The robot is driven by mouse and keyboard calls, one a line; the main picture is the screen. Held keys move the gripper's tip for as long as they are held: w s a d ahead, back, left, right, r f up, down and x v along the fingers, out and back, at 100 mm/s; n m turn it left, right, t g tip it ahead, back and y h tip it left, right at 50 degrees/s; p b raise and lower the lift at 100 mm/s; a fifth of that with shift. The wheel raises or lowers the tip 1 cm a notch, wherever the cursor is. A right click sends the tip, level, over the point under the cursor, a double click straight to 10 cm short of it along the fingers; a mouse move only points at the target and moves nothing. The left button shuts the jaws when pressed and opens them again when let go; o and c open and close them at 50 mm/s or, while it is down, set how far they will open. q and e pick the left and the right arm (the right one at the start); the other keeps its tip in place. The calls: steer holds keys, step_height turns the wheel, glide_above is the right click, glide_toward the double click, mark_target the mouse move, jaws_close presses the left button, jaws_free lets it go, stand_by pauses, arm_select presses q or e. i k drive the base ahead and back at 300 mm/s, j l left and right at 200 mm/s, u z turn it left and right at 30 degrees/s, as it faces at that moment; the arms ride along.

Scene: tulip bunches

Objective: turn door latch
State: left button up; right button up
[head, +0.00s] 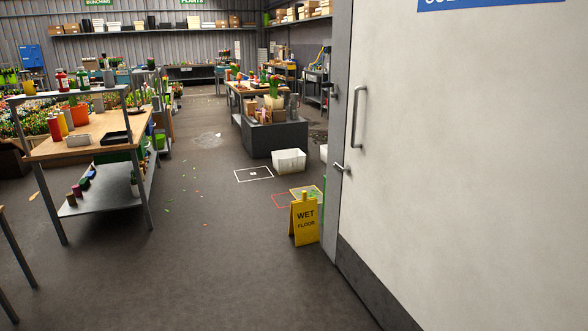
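A large white door (470,180) fills the right side of the head view, with a dark kick strip along its bottom. A small metal lever latch (341,168) sticks out from the grey upright strip (340,215) at the door's left edge. A vertical metal pull handle (358,117) is on the white face, above and right of the latch. A dark fitting (334,92) sits higher on the strip. I cannot tell whether the door is fully closed. Neither of my grippers shows, and nothing touches the latch.
A yellow wet floor sign (305,221) stands just left of the door. A white bin (289,160) is on the floor beyond it. A wooden-topped workbench (85,143) with bottles stands at left. The grey floor between bench and sign is mostly clear, with scattered petals.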

mark_target(339, 167)
steer(key=i, duration=2.35)
